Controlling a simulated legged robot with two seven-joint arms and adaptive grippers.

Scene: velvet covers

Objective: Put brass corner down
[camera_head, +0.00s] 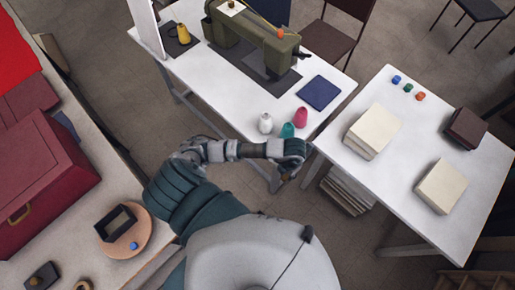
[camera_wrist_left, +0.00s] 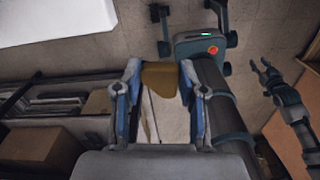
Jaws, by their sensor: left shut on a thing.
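The brass corner (camera_wrist_left: 160,78) is a small dull-gold piece between the fingertips of my left gripper in the left wrist view. My left gripper (camera_wrist_left: 165,88) is shut on it and holds it in the air above the floor. In the head view my left gripper (camera_head: 284,178) hangs in the gap between the white sewing table and the white side table, its fingers mostly hidden by the wrist. My right gripper (camera_wrist_left: 264,72) shows small at the right of the left wrist view, with its fingers apart and empty.
The sewing table (camera_head: 215,82) carries a sewing machine (camera_head: 255,38), thread cones and a blue cloth square (camera_head: 319,92). The side table (camera_head: 400,205) holds cream stacks (camera_head: 374,128), a brown stack (camera_head: 466,128) and small coloured pieces. A red case (camera_head: 45,175) and a round board (camera_head: 138,243) lie left.

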